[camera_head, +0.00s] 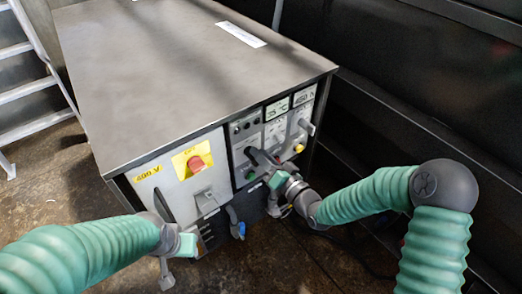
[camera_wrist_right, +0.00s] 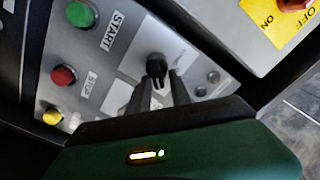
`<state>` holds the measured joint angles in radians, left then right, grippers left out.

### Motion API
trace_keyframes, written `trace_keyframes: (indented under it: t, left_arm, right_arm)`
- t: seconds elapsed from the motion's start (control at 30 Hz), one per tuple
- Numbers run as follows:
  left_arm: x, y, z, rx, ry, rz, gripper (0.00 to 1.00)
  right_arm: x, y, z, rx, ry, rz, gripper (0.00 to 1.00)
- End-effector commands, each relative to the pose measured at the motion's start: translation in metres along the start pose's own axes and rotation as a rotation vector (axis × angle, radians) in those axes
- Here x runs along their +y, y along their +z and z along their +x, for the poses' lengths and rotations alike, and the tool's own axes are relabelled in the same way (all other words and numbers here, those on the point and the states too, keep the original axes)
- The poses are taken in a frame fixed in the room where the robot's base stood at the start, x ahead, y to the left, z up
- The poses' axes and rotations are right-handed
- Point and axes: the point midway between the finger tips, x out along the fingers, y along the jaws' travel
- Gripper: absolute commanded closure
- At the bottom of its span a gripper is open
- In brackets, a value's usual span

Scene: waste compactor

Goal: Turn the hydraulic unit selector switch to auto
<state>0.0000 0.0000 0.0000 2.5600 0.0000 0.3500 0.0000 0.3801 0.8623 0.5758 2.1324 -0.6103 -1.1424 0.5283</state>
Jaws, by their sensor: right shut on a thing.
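The hydraulic unit (camera_head: 170,75) is a dark metal cabinet with control panels on its front. The selector switch (camera_wrist_right: 156,66) is a black knob on a grey panel in the right wrist view. My right gripper (camera_wrist_right: 162,85) has its two fingers around this knob and is shut on it. In the head view my right gripper (camera_head: 258,160) reaches the middle panel, and its fingers largely hide the knob. My left gripper (camera_head: 172,262) is low at the cabinet's front left, apart from the panel; its fingers are too unclear to judge.
A red rotary switch on a yellow plate (camera_head: 197,163) is left of the middle panel. Green, red and yellow buttons (camera_wrist_right: 80,14) (camera_wrist_right: 63,76) (camera_wrist_right: 52,116) sit beside the knob. White stairs (camera_head: 25,90) stand at left; a dark wall (camera_head: 430,90) closes the right side.

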Motion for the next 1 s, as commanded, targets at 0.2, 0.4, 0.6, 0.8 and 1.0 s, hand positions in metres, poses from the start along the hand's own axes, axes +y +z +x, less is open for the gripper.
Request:
trace_keyframes:
  t: [0.2,0.4,0.6,0.8,1.0]
  left_arm:
    - [0.0,-0.0011,-0.0048,0.0,0.0,0.0,0.61]
    - [0.0,-0.0011,-0.0049,0.0,0.0,0.0,0.61]
    - [0.0,-0.0011,-0.0048,0.0,0.0,0.0,0.61]
    - [0.0,-0.0011,-0.0049,0.0,0.0,0.0,0.61]
    - [0.0,-0.0012,-0.0053,0.0,0.0,0.0,0.61]
  right_arm:
    - [0.0037,0.0084,-0.0023,-0.02,0.009,0.052,1.0]
    - [0.0041,0.009,-0.0022,-0.02,0.009,0.06,1.0]
    - [0.0042,0.009,-0.0021,-0.02,0.009,0.059,1.0]
    - [0.0034,0.0064,-0.0017,-0.014,0.007,0.056,0.66]
    - [0.0022,0.0039,-0.0013,-0.009,0.004,0.054,0.66]
